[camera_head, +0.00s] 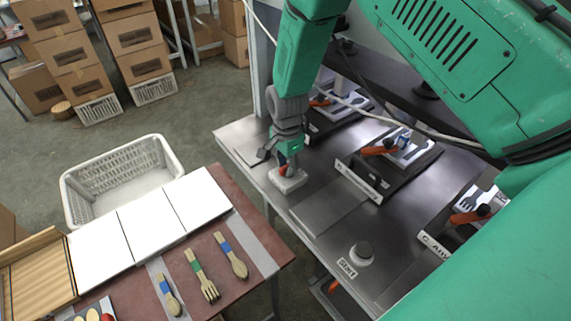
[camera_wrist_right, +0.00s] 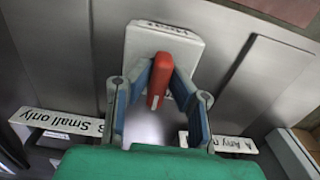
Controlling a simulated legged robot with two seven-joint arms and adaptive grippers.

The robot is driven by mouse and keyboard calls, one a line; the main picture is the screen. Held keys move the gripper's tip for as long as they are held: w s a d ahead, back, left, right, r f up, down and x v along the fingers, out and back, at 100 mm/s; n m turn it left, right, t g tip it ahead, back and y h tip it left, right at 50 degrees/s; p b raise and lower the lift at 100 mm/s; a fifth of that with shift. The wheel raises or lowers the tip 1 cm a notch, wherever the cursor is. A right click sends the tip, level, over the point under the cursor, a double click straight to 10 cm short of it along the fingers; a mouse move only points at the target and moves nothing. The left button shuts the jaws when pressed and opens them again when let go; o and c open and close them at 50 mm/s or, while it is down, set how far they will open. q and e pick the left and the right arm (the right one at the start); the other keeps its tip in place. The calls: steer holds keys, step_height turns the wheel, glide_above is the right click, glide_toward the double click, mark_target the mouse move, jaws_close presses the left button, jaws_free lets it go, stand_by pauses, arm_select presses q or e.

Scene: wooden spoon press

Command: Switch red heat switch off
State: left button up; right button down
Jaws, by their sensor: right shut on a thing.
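The red heat switch (camera_wrist_right: 160,80) is a red lever on a white box (camera_wrist_right: 187,46) marked "Heat", seen in the right wrist view. In the head view the white box (camera_head: 289,181) stands on the metal press table, and the lever is mostly hidden by my gripper. My right gripper (camera_wrist_right: 157,92) has its two blue-padded fingers on either side of the lever, shut on it. It also shows in the head view (camera_head: 285,163), pointing down at the box. My left gripper is not in view.
The metal table (camera_head: 330,206) holds several press stations with orange handles (camera_head: 380,150) and a round start button (camera_head: 362,252). A reddish table (camera_head: 215,190) with wooden utensils (camera_head: 203,275) and white panels stands at left. A white basket (camera_head: 165,163) sits behind it.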

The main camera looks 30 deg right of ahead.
mark_target(287, 165)
steer(key=n, duration=0.5)
steer(key=shift+w+d+r+n+p, duration=0.1)
steer(key=shift+w+r+n+p, duration=0.05)
steer(key=shift+n+p, duration=0.2)
stand_by(0.5)
steer(key=c, duration=1.5)
jaws_free()
step_height(287, 165, up, 12)
steer(key=shift+f, duration=0.2)
